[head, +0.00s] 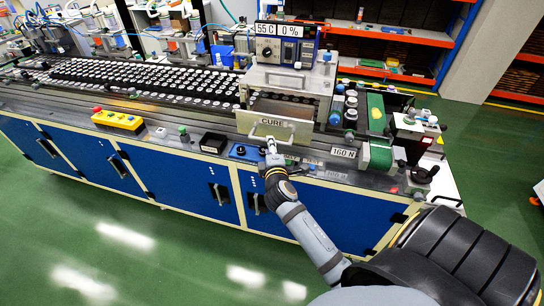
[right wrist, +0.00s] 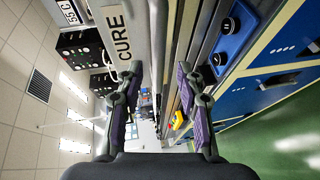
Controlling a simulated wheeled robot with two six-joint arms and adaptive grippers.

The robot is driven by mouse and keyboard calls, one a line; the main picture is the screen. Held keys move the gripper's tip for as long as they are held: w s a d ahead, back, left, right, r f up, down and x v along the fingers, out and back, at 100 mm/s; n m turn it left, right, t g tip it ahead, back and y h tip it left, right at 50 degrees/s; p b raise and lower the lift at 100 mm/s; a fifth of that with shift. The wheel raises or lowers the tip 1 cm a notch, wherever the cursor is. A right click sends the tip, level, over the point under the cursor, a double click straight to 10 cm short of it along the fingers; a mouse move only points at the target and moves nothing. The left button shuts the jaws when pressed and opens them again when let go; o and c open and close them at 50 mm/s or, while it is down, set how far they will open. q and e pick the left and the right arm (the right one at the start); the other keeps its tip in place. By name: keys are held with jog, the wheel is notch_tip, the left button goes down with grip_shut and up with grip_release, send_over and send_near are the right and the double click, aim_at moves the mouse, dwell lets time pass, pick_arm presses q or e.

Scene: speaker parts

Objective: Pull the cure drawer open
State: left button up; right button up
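The cure drawer (head: 271,125) is the pale front labelled CURE, below the grey oven box (head: 290,78). It stands out from the box, partly open, with dark rows of parts showing behind its front. Its light bar handle (head: 262,136) is on the front face. My right gripper (head: 271,146) is just in front of and below the handle. In the right wrist view its two fingers (right wrist: 160,67) are apart, with the CURE panel (right wrist: 118,32) beyond the left finger. I cannot tell whether a finger touches the handle. My left gripper is not in view.
A blue button box (head: 245,152) and a black box (head: 213,143) sit on the bench edge left of my gripper. A yellow control box (head: 117,120) is farther left. A 160 N display (head: 343,153) and green belt (head: 376,112) are right. Green floor lies in front.

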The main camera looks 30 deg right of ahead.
jog(key=v, duration=0.8)
jog(key=shift+s, duration=0.1)
jog(key=s+a+f+m+g+y+b, duration=0.1)
jog(key=s+a+f+g+y, duration=0.1)
jog(key=f, duration=1)
jog(key=s+a+f+m+g+y+b, duration=0.1)
jog(key=s+a+f, duration=0.1)
jog(key=f, duration=1)
jog(key=s+a+f+m+g+y+b, duration=0.1)
jog(key=s+a+f+g+y, duration=0.15)
jog(key=f, duration=0.95)
jog(key=s+d+f+m+g+b, duration=0.15)
jog(key=s+f+m+g, duration=0.25)
jog(key=s+f, duration=1.15)
jog(key=s+d+f+m+g, duration=0.1)
jog(key=s+f+m, duration=0.1)
jog(key=s+f, duration=0.2)
jog(key=s+d+f+m+g, duration=0.2)
jog(key=s+f, duration=0.2)
jog(key=s, duration=0.7)
jog(key=shift+s+m+y, duration=0.25)
jog(key=shift+m+y, duration=0.05)
jog(key=shift+y, duration=0.15)
